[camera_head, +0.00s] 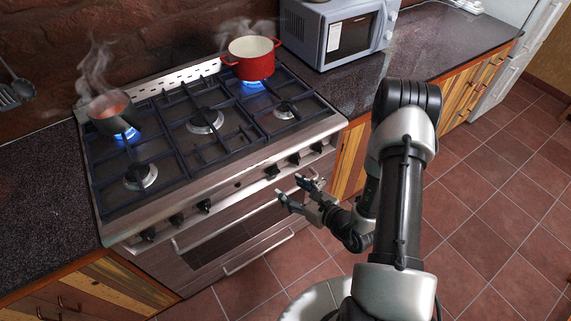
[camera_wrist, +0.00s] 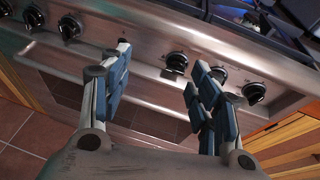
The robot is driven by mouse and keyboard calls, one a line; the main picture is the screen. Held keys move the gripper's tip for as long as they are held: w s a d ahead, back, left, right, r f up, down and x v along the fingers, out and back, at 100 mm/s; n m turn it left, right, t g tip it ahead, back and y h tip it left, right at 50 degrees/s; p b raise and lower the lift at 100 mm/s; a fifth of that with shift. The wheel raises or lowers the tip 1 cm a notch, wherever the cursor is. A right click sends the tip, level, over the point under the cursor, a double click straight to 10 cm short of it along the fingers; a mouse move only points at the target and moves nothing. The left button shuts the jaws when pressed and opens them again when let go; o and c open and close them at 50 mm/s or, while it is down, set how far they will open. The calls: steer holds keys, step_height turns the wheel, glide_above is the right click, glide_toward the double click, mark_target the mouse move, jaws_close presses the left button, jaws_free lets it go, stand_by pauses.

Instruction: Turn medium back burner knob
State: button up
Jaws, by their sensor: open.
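The stove front carries a row of black knobs in two groups. The left group includes a knob (camera_head: 204,206); the right group includes its inner knob (camera_head: 271,171), a middle knob (camera_head: 295,159) and an outer knob (camera_head: 317,147). Which one is the medium back burner knob cannot be told; no labels are readable. My gripper (camera_head: 291,189) is open and empty in front of the right group. In the wrist view, my fingers (camera_wrist: 157,68) are spread, with the inner knob (camera_wrist: 176,62) beyond the gap near the right finger. The middle knob (camera_wrist: 219,73) is partly behind that finger. No contact shows.
Blue flames burn under a dark steaming pot (camera_head: 108,112) at the back left and a red steaming pot (camera_head: 251,58) at the back right. An oven door handle (camera_head: 258,251) runs below the knobs. A microwave (camera_head: 340,32) stands on the right counter. Tiled floor is clear at right.

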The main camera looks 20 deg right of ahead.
steer(key=d+f+m+h, duration=0.2)
steer(key=d+f, duration=0.1)
steer(key=f, duration=0.1)
steer(key=b, duration=0.3)
glide_toward(276, 174)
steer(key=x, duration=0.9)
steer(key=c, duration=1.1)
